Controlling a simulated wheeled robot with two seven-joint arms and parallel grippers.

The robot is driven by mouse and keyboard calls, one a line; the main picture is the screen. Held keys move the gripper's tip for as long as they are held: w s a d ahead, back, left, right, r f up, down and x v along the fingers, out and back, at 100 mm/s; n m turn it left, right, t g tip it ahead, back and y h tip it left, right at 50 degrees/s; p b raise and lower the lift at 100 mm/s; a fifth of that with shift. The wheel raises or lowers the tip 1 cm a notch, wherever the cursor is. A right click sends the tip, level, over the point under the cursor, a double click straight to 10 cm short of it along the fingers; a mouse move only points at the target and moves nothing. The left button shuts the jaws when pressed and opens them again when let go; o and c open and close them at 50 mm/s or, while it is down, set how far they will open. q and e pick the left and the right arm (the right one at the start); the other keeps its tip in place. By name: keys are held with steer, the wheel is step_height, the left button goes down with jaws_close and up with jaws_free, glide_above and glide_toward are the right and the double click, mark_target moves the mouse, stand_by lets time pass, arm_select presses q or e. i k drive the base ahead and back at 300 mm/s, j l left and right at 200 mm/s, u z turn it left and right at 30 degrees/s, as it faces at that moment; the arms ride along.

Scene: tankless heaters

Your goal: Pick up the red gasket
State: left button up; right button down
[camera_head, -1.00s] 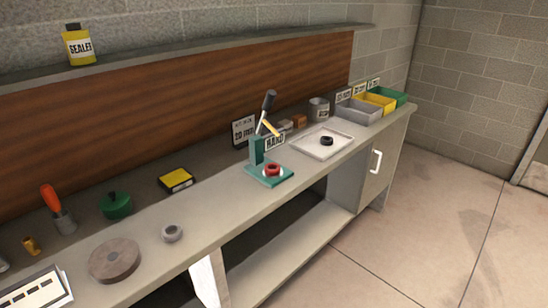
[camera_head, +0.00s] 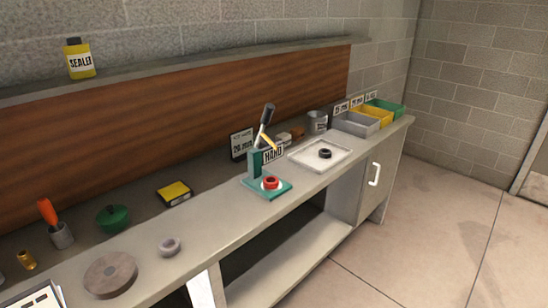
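The red gasket (camera_head: 270,183) is a small red ring. It sits on the green base plate of the hand press (camera_head: 257,165), at the middle of the bench, under the press's upright with its black-handled lever. A paler surface shows around the ring. Nothing is holding it. Neither of my grippers shows in the head view. A white part (camera_head: 203,290) at the bottom edge, in front of the bench, cannot be identified clearly.
The workbench (camera_head: 222,222) runs from lower left to upper right. A white tray (camera_head: 302,157) with a black ring (camera_head: 325,153) lies right of the press. Grey (camera_head: 354,124), yellow and green bins stand at the far end. A grey ring (camera_head: 169,246) and round brown disc (camera_head: 110,275) lie left.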

mark_target(266, 184)
steer(key=i+l+u, duration=0.3)
steer(key=i+l, duration=0.15)
steer(key=i+l+u, duration=0.25)
steer(key=i+l, duration=0.3)
